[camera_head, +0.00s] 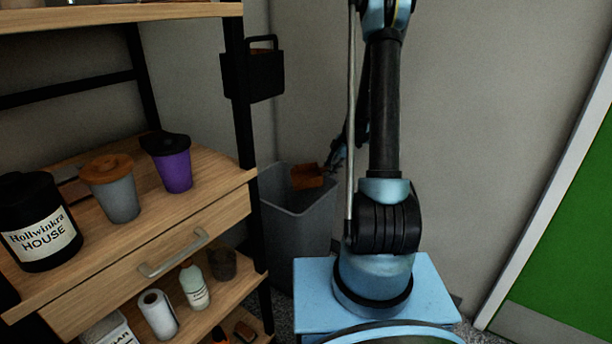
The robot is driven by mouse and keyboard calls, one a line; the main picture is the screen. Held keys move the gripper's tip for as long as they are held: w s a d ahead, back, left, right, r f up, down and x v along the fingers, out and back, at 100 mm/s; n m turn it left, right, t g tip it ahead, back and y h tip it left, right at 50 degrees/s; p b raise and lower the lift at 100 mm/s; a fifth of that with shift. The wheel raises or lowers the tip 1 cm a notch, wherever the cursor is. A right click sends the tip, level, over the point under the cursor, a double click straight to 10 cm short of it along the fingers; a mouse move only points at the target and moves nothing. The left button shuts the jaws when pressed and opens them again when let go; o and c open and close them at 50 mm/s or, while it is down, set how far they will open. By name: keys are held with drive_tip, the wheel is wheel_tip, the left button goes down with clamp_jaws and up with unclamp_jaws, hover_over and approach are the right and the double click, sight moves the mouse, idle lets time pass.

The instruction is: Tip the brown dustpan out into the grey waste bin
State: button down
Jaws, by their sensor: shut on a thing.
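The grey waste bin (301,227) stands on the floor between the wooden shelf unit and my blue base, against the back wall. The brown dustpan (307,177) is at the bin's far right rim, small in view, and looks tilted. My gripper (328,170) is at the dustpan's right side, partly behind my own arm, and is shut on it. Whether the dustpan touches the rim, and what it holds, I cannot tell.
The wooden shelf unit (212,207) fills the left, with a purple cup (171,165), a grey cup (115,192) and a black jar (36,225) on top. A black box (254,75) hangs on its post, above the bin. A green door (575,215) is at right.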

idle(0.4)
drive_tip(key=v, duration=0.2)
drive_tip(key=w+v, duration=0.1)
drive_tip(key=v, duration=0.5)
drive_tip(key=shift+w+r, duration=0.2)
drive_tip(key=shift+r, duration=0.05)
drive_tip(key=shift+d, duration=0.1)
